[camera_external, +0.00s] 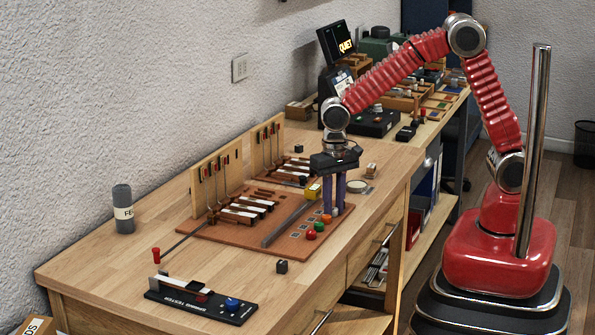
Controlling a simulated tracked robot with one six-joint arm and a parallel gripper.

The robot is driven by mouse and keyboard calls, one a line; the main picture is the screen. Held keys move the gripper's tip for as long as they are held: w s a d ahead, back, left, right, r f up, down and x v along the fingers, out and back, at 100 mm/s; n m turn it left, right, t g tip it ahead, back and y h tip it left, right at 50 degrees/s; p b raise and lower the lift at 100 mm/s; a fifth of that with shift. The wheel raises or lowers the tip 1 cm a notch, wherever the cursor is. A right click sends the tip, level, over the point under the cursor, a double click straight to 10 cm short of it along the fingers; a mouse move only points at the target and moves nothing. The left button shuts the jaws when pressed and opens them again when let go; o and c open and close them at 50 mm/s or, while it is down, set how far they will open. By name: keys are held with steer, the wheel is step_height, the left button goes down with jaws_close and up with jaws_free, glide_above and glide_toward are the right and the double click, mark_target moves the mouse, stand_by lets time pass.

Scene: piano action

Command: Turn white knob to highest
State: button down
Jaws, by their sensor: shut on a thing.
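My gripper (335,212) points straight down over the right edge of the brown board (213,234). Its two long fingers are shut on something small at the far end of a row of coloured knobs. The fingers hide what they hold. The nearer knobs show clear: a red knob (311,235), a green knob (319,227) and an orange knob (327,219). I cannot make out a white knob apart from the fingers. Small dark labels (303,226) lie beside the row.
A grey rail (290,223) and a yellow block (313,192) are left of my fingers. Upright wooden panels with hammers (217,180) stand behind. The table's front right is clear.

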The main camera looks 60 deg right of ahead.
steer(key=shift+w+r+m, duration=0.1)
steer(key=shift+m, duration=0.2)
steer(key=c, duration=1.6)
jaws_free()
steer(key=shift+o, duration=0.2)
step_height(320, 180, up, 14)
steer(key=shift+f, duration=0.2)
